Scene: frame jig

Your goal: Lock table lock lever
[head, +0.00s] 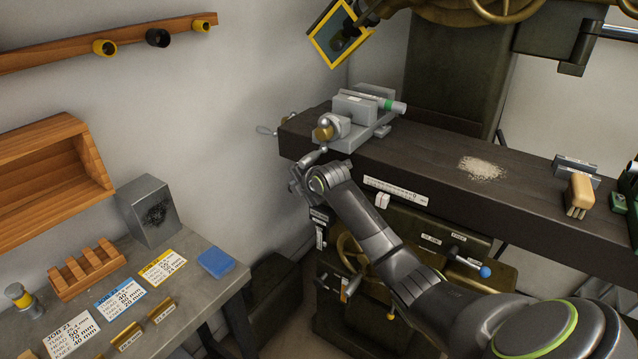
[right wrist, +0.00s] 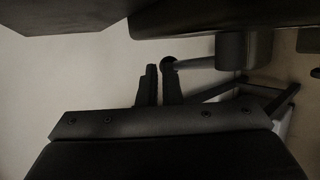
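My right arm reaches in from the lower right in the head view. Its gripper (head: 300,183) is at the left front end of the dark machine table (head: 430,165), below the vise. In the right wrist view the two dark fingers (right wrist: 159,88) stand close together with nothing seen between them. A lever rod with a dark ball end (right wrist: 168,62) lies just beyond the right fingertip. The rod runs right to a round dark hub (right wrist: 232,50) under a dark edge. I cannot tell whether finger and ball touch. In the head view this lever is not clearly visible. My left gripper is out of view.
A grey vise (head: 352,118) stands on the table above my gripper. A brush (head: 579,192) and a pile of chips (head: 482,168) lie farther right. A blue-knobbed lever (head: 485,271) sits below the table. A workbench (head: 205,290) with cards is at the left.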

